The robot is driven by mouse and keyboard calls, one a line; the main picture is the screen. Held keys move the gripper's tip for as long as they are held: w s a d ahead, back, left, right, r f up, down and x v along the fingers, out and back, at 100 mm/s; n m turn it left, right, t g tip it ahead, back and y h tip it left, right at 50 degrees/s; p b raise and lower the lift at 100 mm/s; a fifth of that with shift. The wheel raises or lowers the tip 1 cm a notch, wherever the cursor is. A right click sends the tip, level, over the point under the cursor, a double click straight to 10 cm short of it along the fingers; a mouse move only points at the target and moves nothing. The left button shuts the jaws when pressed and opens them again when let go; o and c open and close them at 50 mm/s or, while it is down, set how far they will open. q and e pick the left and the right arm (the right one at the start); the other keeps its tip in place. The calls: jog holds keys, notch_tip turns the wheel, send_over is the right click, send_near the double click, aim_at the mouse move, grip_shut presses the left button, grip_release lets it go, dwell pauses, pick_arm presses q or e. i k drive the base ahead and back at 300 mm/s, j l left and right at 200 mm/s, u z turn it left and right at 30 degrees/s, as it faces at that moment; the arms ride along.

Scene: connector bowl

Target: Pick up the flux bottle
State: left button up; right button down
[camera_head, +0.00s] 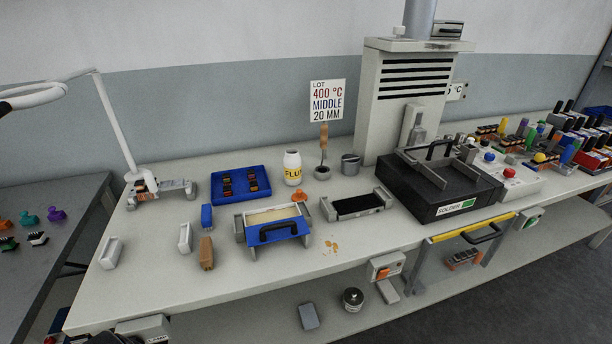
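The flux bottle (292,168) is white with a yellow label reading "FLU" and a pale cap. It stands upright on the white workbench (190,290), near the middle back. Neither of my grippers is in the head view, and nothing touches the bottle.
A black solder unit (440,187) stands to the right.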

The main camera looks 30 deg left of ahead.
aim_at(292, 161)
jog(key=u, duration=1.25)
